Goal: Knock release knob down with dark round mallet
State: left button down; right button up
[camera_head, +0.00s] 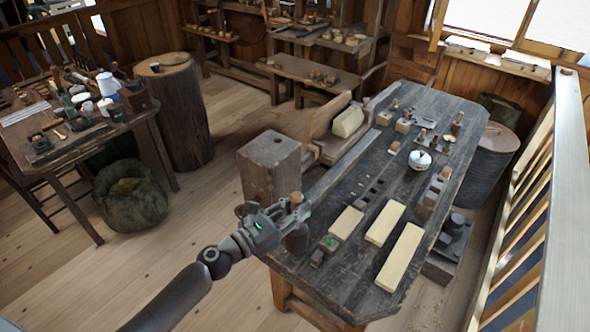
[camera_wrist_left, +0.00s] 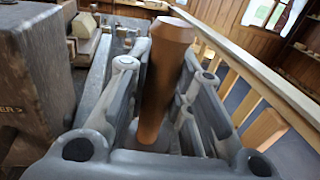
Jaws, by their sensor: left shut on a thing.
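My left gripper (camera_head: 292,210) is at the near left edge of the dark workbench, shut on the brown wooden handle of the mallet (camera_head: 296,198). The mallet's dark round head (camera_head: 296,240) shows below the fingers. In the left wrist view the handle (camera_wrist_left: 165,80) stands between the finger pads of my left gripper (camera_wrist_left: 160,85), and the head is hidden. Several small wooden parts stand on the bench, and I cannot tell for sure which is the release knob. A small block with a green mark (camera_head: 328,242) sits just right of the mallet head. My right gripper is not in view.
The workbench (camera_head: 350,268) carries pale wooden boards (camera_head: 400,256), a white round pot (camera_head: 420,160) and small turned pieces. A tall wooden block (camera_head: 268,165) stands close behind the gripper. A slatted rail (camera_head: 565,200) runs along the right.

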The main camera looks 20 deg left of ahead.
pick_arm(q)
jog(key=w+r+m+h+p, duration=0.1)
jog(key=w+r, duration=0.2)
jog(key=shift+g+h, duration=0.4)
jog(key=shift+g, duration=0.2)
jog(key=f+b, duration=0.3)
jog(key=a+f+b, duration=0.1)
jog(key=f+b, duration=0.1)
jog(key=shift+w+f, duration=0.15)
jog(key=shift+w, duration=0.25)
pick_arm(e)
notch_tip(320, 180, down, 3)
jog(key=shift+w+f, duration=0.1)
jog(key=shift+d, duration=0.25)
pick_arm(q)
jog(key=shift+b, duration=0.3)
notch_tip(320, 180, down, 4)
jog(key=b, duration=0.3)
jog(key=shift+s+r, duration=0.1)
jog(key=shift+r, duration=0.1)
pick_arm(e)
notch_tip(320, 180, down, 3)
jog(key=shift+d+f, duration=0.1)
